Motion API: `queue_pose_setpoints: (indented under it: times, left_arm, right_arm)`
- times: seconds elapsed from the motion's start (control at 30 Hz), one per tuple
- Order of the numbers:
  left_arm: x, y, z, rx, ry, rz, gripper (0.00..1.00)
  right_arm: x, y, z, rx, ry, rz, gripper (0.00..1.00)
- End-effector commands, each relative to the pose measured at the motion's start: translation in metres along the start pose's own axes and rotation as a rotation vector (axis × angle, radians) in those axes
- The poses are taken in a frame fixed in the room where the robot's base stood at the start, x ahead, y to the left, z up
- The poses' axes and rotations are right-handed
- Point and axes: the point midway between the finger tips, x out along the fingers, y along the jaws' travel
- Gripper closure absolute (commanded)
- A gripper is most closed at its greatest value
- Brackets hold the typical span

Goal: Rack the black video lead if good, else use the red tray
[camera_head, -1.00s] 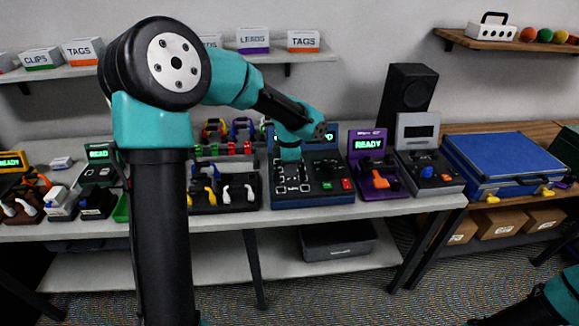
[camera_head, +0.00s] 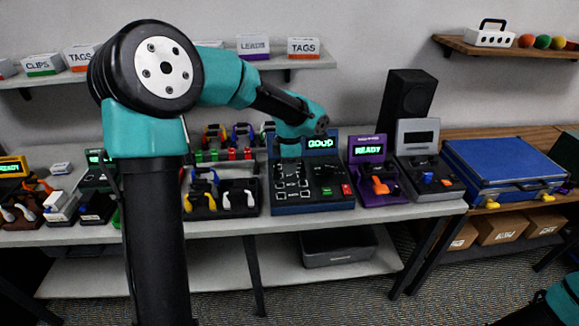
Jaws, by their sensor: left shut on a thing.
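No red tray is plain to see. My right gripper is out of view; only part of my right arm shows at the lower right.
A purple tester (camera_head: 369,150) reading READY and a grey one (camera_head: 418,138) stand to the right, then a blue case (camera_head: 505,165). A black holder with yellow and white plugs (camera_head: 222,207) is left of the dark blue tester. A black speaker (camera_head: 407,98) stands behind.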

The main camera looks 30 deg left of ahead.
Motion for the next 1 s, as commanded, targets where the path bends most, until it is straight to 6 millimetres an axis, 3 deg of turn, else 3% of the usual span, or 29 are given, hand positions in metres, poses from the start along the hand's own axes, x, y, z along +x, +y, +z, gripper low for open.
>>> queue_pose_setpoints:
  times: [0.23, 0.37, 0.57, 0.8, 1.0]
  left_arm:
    - [0.001, 0.002, -0.003, -0.002, 0.000, 0.000, 1.00]
    - [0.004, 0.009, -0.015, -0.003, -0.001, -0.001, 1.00]
    - [0.016, 0.030, -0.059, -0.009, -0.003, -0.004, 1.00]
    - [0.033, 0.055, -0.128, -0.007, -0.002, -0.003, 1.00]
    - [0.041, 0.064, -0.163, -0.004, -0.001, 0.000, 1.00]
  right_arm:
    - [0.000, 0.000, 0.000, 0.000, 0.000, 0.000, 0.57]
    - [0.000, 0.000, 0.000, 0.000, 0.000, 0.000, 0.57]
    - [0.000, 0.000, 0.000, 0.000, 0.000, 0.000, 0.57]
    - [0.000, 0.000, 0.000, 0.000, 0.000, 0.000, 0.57]
    - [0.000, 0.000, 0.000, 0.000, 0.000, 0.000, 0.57]
